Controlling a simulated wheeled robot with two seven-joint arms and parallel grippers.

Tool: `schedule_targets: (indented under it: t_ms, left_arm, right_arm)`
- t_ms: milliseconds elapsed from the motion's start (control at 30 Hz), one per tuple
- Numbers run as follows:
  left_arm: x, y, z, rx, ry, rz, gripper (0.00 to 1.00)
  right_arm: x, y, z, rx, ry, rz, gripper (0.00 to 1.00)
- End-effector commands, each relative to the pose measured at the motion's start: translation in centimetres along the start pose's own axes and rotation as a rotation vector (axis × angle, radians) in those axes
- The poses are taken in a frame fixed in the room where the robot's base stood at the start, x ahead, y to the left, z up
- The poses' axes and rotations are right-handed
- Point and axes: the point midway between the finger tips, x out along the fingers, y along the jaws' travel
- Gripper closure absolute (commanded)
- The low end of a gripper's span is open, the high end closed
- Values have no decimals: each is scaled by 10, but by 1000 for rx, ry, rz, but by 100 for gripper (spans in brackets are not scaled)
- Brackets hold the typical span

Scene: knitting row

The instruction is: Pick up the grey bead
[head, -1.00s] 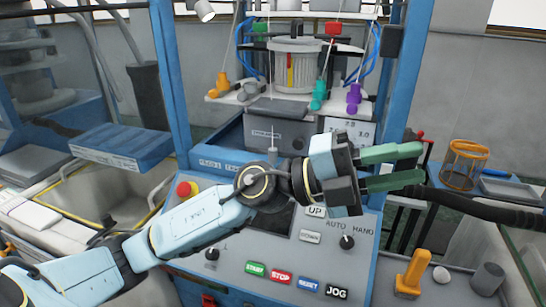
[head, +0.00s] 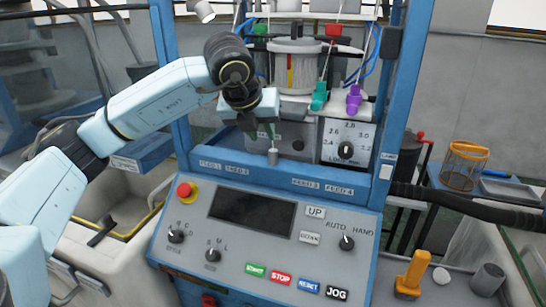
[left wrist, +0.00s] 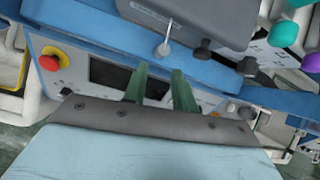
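The small grey bead (head: 272,157) is a short cylinder at the machine's blue front ledge, below a thin upright wire. It also shows in the left wrist view (left wrist: 163,49), just beyond the fingertips. My left gripper (head: 262,134) points down above it, close to the wire. Its green fingers (left wrist: 159,71) stand apart with nothing between them, so it is open. Whether a finger touches the wire I cannot tell. My right gripper is not in view.
A grey box (head: 305,133) and a dial plate (head: 348,158) stand close behind the bead. The control panel (head: 290,240) slopes below it. Teal (head: 319,97) and purple (head: 354,98) pieces hang behind on the right. A red button (head: 185,190) sits on the left.

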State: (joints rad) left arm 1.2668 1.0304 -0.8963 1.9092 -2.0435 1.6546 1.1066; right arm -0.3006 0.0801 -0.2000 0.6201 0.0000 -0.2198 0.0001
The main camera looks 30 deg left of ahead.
Motion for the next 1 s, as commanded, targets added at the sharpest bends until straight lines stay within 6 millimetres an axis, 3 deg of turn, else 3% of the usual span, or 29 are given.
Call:
schedule_targets:
  t_ms: [133,433,700,1000]
  left_arm:
    - [28,-1,0,2,4,-1,73]
    - [53,-2,1,3,4,-2,73]
    - [91,-3,4,3,3,-4,73]
    - [97,-3,4,3,1,-4,73]
  right_arm:
    - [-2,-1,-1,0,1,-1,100]
    - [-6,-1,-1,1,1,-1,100]
    - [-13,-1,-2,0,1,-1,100]
    - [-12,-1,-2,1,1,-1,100]
